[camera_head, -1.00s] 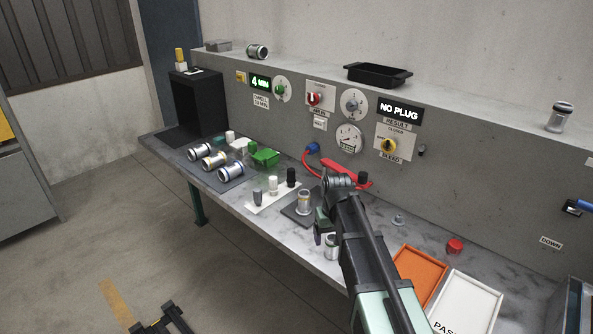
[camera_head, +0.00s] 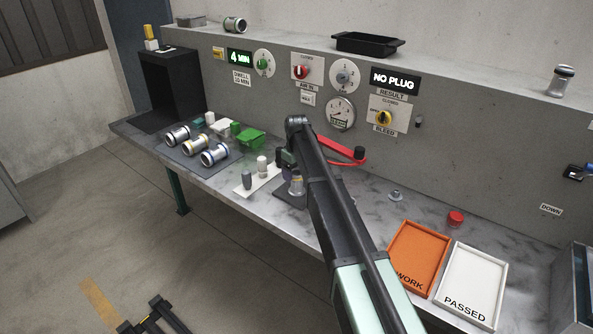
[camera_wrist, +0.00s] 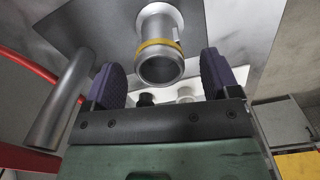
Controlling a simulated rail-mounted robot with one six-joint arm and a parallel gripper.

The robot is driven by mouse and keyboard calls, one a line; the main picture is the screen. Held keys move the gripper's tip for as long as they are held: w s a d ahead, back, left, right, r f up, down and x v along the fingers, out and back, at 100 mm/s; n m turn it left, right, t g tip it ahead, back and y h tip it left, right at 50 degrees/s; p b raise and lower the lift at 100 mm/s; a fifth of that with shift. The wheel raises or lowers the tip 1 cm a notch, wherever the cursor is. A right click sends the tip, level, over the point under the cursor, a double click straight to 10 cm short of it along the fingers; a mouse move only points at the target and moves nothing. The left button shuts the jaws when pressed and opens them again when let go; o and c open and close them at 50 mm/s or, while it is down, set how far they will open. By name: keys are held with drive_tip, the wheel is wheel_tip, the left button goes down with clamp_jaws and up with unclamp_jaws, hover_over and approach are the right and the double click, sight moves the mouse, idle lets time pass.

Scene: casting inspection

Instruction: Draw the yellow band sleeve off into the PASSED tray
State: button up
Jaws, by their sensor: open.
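The yellow band sleeve (camera_wrist: 161,66) is a metal tube with a yellow ring, its open end toward the wrist camera and its flanged base at a grey plate. My gripper (camera_wrist: 162,78) is open, with purple-padded fingers on either side of the sleeve's near end; contact cannot be seen. In the head view, my gripper (camera_head: 288,160) is above a sleeve (camera_head: 297,186) on a dark plate, partly hidden by my arm. The white PASSED tray (camera_head: 472,268) lies at the right front, empty.
An orange tray (camera_head: 418,250) adjoins the PASSED tray. Several sleeves lie on a mat (camera_head: 225,168) at left. Pegs stand on a white plate (camera_head: 250,190) near my gripper. A red handle (camera_head: 345,157) is behind my arm. A red cap (camera_head: 456,218) sits behind the trays.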

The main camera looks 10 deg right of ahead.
sight(296, 179)
wheel_tip(296, 179, down, 4)
drive_tip(key=b, duration=0.2)
drive_tip(key=shift+f+b, duration=0.25)
drive_tip(key=shift+b, duration=0.1)
drive_tip(key=shift+r, duration=0.15)
drive_tip(key=shift+c, duration=0.3)
drive_tip(key=c, duration=1)
drive_tip(key=shift+r+p, duration=0.15)
drive_tip(key=shift+p, duration=0.15)
